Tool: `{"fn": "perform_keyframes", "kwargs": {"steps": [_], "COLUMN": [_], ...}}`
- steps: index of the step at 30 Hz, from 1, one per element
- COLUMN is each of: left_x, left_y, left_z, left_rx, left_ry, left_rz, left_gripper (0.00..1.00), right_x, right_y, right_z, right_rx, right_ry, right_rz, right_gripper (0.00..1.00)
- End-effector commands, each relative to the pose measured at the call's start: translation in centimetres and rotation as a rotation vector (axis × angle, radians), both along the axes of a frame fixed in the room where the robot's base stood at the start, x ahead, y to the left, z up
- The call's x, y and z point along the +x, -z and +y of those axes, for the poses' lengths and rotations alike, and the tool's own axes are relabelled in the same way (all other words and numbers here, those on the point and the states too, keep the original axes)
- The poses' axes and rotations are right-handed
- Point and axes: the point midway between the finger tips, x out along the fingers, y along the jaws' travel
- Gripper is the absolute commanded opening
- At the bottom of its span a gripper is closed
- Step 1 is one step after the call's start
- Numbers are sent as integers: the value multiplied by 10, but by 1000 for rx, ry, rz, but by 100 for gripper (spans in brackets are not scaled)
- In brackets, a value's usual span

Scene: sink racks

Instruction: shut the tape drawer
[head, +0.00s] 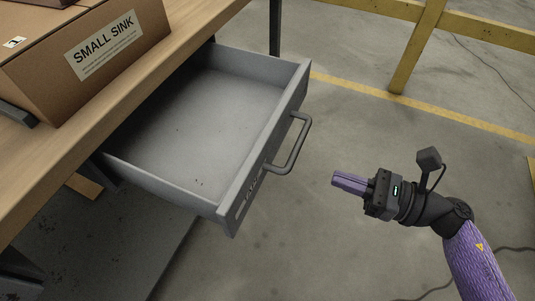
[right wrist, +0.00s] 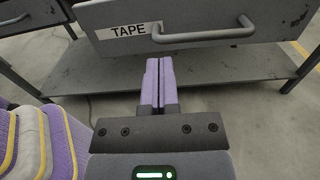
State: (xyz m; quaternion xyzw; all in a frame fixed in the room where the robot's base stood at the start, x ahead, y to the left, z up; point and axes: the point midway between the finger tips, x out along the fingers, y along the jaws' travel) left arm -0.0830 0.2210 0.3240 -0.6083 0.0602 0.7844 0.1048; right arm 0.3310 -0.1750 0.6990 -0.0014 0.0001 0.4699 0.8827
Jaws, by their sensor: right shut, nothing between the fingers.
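The grey metal tape drawer (head: 268,143) stands pulled out from under the wooden bench in the head view, and its visible inside is empty. Its bar handle (head: 292,146) sticks out from the front panel. In the right wrist view the drawer front (right wrist: 190,20) carries a white label reading TAPE (right wrist: 128,31), with the handle (right wrist: 205,34) to the right of it. My right gripper (head: 335,179) is shut and empty, in front of the drawer and apart from the handle. Its purple fingers (right wrist: 158,82) point toward the drawer front. My left gripper is not in view.
A cardboard box (head: 90,55) labelled SMALL SINK stands on the wooden bench top (head: 150,85). A grey lower shelf (right wrist: 215,67) lies below the drawer. A yellow rail (head: 415,45) stands at the back right. The concrete floor (head: 375,120) before the drawer is clear.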

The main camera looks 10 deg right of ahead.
Motion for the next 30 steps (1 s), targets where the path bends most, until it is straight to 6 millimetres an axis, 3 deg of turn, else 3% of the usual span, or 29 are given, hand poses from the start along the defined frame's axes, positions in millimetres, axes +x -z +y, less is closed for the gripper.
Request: {"fn": "perform_keyframes", "kwargs": {"steps": [9, 15, 21, 30], "left_x": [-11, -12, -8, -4], "left_y": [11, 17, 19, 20], "left_z": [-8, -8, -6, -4], "left_rx": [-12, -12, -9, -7], "left_ry": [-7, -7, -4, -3], "left_rz": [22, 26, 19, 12], "left_gripper": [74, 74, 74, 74], "right_x": [40, 58, 66, 66], "right_y": [1, 1, 0, -1], "right_z": [58, 86, 96, 97], "right_rx": [3, 4, 3, 3], "right_ry": [0, 1, 2, 2], "right_rz": [-2, -1, 1, 1], "right_gripper": [0, 0, 0, 0]}}
